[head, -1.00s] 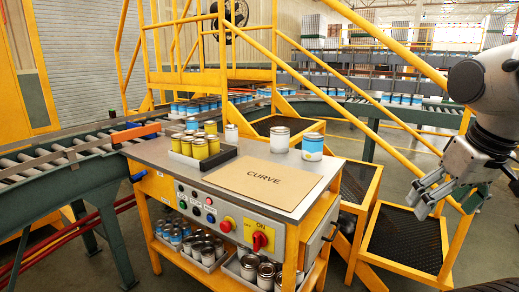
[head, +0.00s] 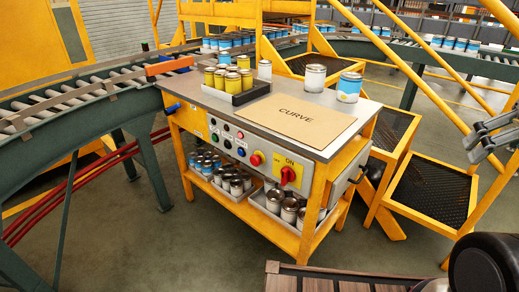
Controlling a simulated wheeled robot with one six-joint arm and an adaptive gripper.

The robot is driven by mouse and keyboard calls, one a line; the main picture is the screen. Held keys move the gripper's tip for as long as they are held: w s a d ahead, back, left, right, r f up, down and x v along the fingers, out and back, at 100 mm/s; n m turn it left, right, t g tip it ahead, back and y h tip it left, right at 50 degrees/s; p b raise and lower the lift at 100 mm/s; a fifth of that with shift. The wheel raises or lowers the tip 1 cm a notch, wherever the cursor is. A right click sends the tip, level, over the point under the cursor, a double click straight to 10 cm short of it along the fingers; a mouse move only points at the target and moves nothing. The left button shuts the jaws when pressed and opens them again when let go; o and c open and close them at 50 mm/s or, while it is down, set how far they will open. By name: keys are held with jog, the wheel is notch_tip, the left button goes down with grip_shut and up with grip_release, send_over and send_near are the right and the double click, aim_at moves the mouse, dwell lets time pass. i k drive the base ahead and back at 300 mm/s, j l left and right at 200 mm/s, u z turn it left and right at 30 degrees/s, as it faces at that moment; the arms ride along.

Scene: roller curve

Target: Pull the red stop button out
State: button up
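The red stop button (head: 257,158) is a round red knob on the grey front control panel (head: 232,147) of the yellow workbench. It sits just left of a red rotary switch (head: 288,175) on a yellow plate marked ON. I cannot tell whether the button is pressed in or out. My gripper (head: 488,138) is at the right edge of the view, well to the right of the bench and partly cut off. Its fingers are spread apart with nothing between them.
Small lamps and buttons (head: 227,144) line the panel's left part. Cans stand on the benchtop around a CURVE board (head: 297,117) and in trays below. Yellow steps (head: 432,188) stand right of the bench, and a roller conveyor (head: 70,107) runs left. Floor in front is partly clear.

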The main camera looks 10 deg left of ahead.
aim_at(255, 160)
jog(key=i+j+u, duration=0.2)
jog(key=u, duration=0.15)
jog(key=i+j+u, duration=0.15)
jog(key=i+u, duration=0.2)
jog(key=k, duration=0.05)
